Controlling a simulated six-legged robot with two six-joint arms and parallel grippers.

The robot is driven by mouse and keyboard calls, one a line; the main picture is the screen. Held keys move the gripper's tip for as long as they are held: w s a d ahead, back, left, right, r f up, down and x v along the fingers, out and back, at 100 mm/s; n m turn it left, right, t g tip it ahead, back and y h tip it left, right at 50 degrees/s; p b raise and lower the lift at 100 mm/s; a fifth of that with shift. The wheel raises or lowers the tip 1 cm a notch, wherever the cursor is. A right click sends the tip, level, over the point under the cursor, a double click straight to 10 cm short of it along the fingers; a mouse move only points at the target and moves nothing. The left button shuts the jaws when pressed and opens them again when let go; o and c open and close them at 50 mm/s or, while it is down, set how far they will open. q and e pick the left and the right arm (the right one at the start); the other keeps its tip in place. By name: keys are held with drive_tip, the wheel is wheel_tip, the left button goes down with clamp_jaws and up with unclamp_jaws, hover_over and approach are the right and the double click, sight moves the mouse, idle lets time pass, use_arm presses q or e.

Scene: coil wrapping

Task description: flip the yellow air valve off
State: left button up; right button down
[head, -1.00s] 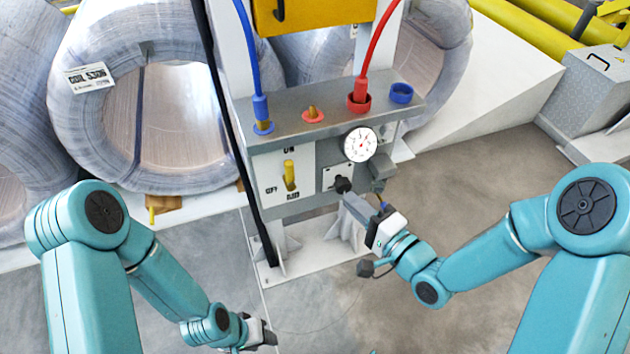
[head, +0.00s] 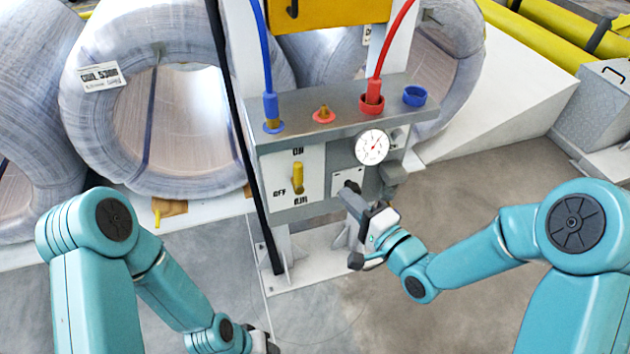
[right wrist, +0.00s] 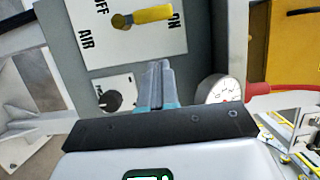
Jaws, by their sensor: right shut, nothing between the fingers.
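The yellow air valve handle (head: 298,178) stands upright on a white plate (head: 283,188), pointing at the ON label, with OFF to its left and AIR below. It also shows in the right wrist view (right wrist: 150,15), pointing right toward ON. My right gripper (head: 349,193) is shut and empty, to the right of and below the handle and apart from it. Its fingers also show in the right wrist view (right wrist: 158,75), between the black knob and the gauge. My left gripper (head: 268,345) is low at the bottom edge, partly cut off; its jaws cannot be made out.
The grey panel box carries a round gauge (head: 372,147), a black knob (right wrist: 110,100), a blue hose (head: 265,60) and a red hose (head: 390,45). A black pole (head: 240,130) runs left of the plate. Wrapped coils (head: 150,110) stand behind.

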sight(297, 176)
drive_tip(key=w+a, duration=0.5)
drive_tip(key=a, duration=0.2)
drive_tip(key=shift+a+b, duration=0.15)
drive_tip(key=shift+b, duration=0.25)
